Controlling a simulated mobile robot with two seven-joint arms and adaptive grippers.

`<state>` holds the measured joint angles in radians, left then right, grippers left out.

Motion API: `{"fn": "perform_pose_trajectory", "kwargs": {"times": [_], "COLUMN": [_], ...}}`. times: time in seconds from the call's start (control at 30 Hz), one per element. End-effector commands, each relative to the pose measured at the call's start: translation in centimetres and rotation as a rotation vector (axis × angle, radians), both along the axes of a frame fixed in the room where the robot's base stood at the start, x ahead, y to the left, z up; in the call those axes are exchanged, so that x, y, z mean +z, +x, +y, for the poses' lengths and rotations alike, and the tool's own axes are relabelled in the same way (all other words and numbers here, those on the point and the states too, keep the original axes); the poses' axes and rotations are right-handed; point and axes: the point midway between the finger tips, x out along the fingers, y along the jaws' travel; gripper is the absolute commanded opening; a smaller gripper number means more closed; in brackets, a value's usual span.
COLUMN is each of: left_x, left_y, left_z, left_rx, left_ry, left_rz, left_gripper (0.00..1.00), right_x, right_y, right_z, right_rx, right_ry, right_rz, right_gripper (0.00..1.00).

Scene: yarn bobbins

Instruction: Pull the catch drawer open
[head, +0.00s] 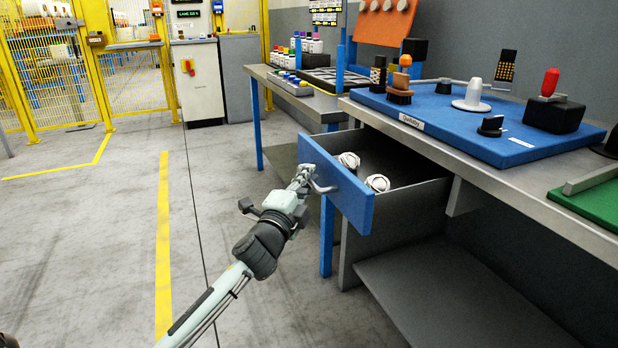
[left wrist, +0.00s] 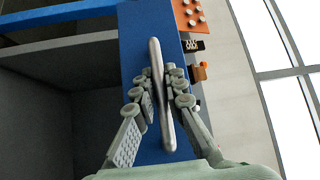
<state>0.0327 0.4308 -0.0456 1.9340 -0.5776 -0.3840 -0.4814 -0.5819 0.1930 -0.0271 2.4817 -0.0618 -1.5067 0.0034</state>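The catch drawer (head: 350,195) stands pulled out from under the workbench, with its blue front facing left and its grey inside showing. Two round white pieces (head: 349,160) lie in it. A silver bar handle (head: 323,187) sits on the drawer front. My left gripper (head: 307,174) is at this handle. In the left wrist view its fingers (left wrist: 160,82) lie on both sides of the handle (left wrist: 160,110) and close on it, in front of the blue drawer front (left wrist: 136,50). My right gripper is in neither view.
The workbench top (head: 540,190) holds a blue mat (head: 440,115) with several knobs and handles on it. A green mat (head: 595,205) lies at the right edge. A second bench (head: 300,95) with bottles stands behind. The floor (head: 110,240) left of the drawer is clear.

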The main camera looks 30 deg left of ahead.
Motion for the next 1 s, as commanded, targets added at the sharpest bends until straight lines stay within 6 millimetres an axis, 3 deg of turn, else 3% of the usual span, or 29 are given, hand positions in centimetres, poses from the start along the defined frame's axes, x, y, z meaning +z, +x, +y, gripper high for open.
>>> {"fn": "perform_pose_trajectory", "kwargs": {"times": [0.17, 0.57, 1.0], "left_x": [-0.1, -0.2, -1.4], "left_y": [0.0, -0.9, -9.4], "left_z": [0.0, -0.1, -1.2], "left_rx": [0.0, 0.0, 0.0], "left_ry": [0.0, 0.0, -0.003], "left_rz": [0.001, 0.002, 0.004], "left_gripper": [0.33, 0.33, 0.33], "right_x": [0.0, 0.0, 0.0], "right_y": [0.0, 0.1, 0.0], "right_z": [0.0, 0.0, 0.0], "right_rx": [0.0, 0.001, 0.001], "right_ry": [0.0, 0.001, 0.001], "right_rz": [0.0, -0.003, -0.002], "right_gripper": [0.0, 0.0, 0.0]}}
